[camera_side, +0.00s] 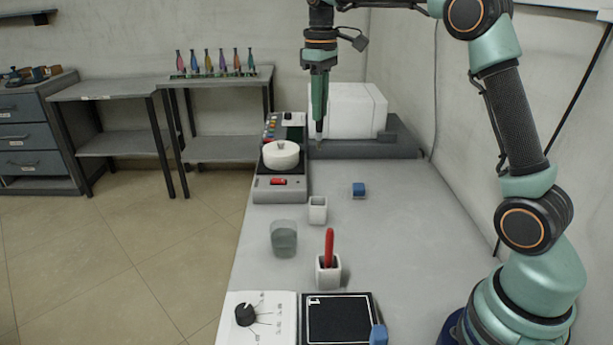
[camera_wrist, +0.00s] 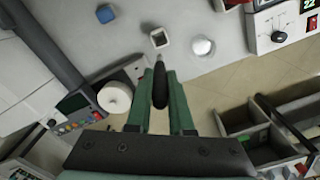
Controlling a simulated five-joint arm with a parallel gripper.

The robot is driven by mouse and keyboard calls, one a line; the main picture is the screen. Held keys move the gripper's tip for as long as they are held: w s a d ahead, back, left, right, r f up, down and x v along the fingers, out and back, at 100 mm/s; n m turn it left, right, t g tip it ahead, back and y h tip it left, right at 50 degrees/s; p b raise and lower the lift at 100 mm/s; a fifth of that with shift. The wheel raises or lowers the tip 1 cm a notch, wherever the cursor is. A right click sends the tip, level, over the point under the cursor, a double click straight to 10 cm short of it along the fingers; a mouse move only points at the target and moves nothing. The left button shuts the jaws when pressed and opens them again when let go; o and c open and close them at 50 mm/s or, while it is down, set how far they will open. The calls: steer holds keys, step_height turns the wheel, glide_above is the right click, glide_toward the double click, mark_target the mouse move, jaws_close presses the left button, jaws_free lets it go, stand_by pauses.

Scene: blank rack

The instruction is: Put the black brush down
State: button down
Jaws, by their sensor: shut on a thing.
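My gripper (camera_wrist: 160,72) is shut on the black brush (camera_wrist: 160,88), which sits between its two green fingers in the wrist view. In the side view my gripper (camera_side: 319,122) points down in the air, level with the white box at the back of the bench. Only a small dark tip shows below the fingers there. A small white square cup (camera_side: 318,210) stands empty on the grey bench; in the wrist view the cup (camera_wrist: 158,38) lies just beyond the brush tip. A second white cup (camera_side: 328,272) nearer the camera holds a red brush (camera_side: 329,248).
A device with a round white top (camera_side: 281,155) stands at the bench's left edge. A glass (camera_side: 284,238), a blue cube (camera_side: 358,189), a white dial panel (camera_side: 262,316) and a black pad (camera_side: 337,318) are on the bench. The bench's right middle is clear.

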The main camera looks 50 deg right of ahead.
step_height(320, 180, down, 20)
stand_by(0.6)
steer(key=c, duration=0.8)
jaws_free()
steer(key=shift+r, duration=0.1)
